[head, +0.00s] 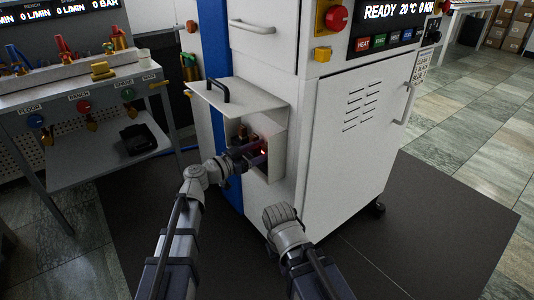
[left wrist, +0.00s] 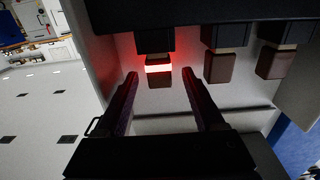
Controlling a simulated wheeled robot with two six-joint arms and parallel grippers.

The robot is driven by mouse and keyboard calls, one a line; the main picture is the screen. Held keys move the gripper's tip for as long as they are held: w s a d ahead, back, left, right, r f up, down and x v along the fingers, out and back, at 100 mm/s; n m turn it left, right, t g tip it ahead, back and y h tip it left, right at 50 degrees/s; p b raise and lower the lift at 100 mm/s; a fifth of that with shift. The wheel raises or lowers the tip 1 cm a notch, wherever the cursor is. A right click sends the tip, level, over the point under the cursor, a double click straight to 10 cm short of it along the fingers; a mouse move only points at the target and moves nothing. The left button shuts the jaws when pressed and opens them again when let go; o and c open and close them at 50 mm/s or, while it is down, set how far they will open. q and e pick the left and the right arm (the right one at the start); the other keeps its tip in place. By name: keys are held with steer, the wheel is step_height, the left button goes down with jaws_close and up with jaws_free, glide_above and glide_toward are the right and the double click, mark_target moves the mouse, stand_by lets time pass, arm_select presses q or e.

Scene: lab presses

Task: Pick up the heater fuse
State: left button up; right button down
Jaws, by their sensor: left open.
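In the left wrist view, three dark fuses hang in a row from a black holder. The left one, a fuse with a glowing red band (left wrist: 159,80), lies ahead of my left gripper (left wrist: 160,74), between the lines of its fingers. The middle fuse (left wrist: 222,67) and the right fuse (left wrist: 274,63) show no glow. No label shows which is the heater fuse. My left gripper is open, with no visible contact. In the head view, my left gripper (head: 259,153) reaches into the open fuse box (head: 277,153), and a red glow shows there. My right gripper is not visible.
The box's raised lid (head: 232,97) with a black handle is above my left wrist. The white press cabinet (head: 345,140) stands right of the box. A bench (head: 75,180) with valves is on the left. Dark floor mat (head: 430,210) lies clear at right.

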arm_select(q)
jaws_close()
stand_by(0.6)
